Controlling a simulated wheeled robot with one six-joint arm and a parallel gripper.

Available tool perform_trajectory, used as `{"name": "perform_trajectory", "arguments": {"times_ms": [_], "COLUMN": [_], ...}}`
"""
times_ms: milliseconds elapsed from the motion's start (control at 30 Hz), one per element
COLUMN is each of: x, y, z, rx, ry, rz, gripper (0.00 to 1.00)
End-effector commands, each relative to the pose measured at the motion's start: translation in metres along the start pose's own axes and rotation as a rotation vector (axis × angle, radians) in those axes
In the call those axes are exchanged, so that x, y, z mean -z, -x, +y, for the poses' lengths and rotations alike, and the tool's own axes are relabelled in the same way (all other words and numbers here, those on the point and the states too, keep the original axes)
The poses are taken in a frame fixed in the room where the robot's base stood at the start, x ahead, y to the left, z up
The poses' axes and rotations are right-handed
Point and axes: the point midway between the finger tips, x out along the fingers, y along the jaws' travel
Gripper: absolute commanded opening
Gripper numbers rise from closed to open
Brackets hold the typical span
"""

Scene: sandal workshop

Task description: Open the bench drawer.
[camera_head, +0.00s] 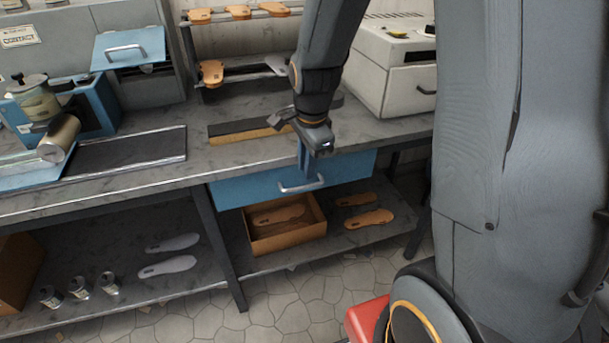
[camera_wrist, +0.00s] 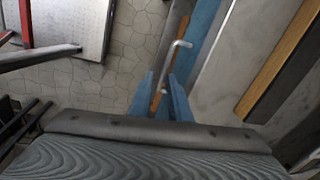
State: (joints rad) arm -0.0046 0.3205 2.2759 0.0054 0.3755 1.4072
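The bench drawer (camera_head: 245,190) has a blue front under the grey bench top and looks shut. Its grey bar handle (camera_head: 302,186) is on the middle of the front. My gripper (camera_head: 306,168) points down in front of the drawer, its blue fingers just above the handle in the head view. In the wrist view the two blue fingers (camera_wrist: 162,77) are apart, and the handle (camera_wrist: 178,52) runs down toward the gap between them. The gripper is open; I cannot tell whether a finger touches the handle. The drawer front (camera_wrist: 208,25) also shows there.
An open cardboard box (camera_head: 287,238) and orange soles (camera_head: 369,219) lie on the lower shelf below the drawer. A wood-edged dark strip (camera_head: 240,133) lies on the bench top. A bench leg (camera_head: 222,250) stands left of the drawer.

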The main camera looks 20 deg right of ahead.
Motion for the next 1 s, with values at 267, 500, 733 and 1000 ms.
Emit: {"name": "perform_trajectory", "arguments": {"times_ms": [267,500,733,1000], "x": [0.004,0.004,0.004,0.004], "y": [-0.007,-0.035,-0.064,-0.08], "z": [-0.013,-0.012,-0.013,-0.014], "rx": [0.015,0.012,0.013,0.015], "ry": [-0.154,-0.154,-0.154,-0.153], "rz": [0.002,0.002,0.002,0.002], "gripper": [0.17,0.17,0.17,0.17]}}
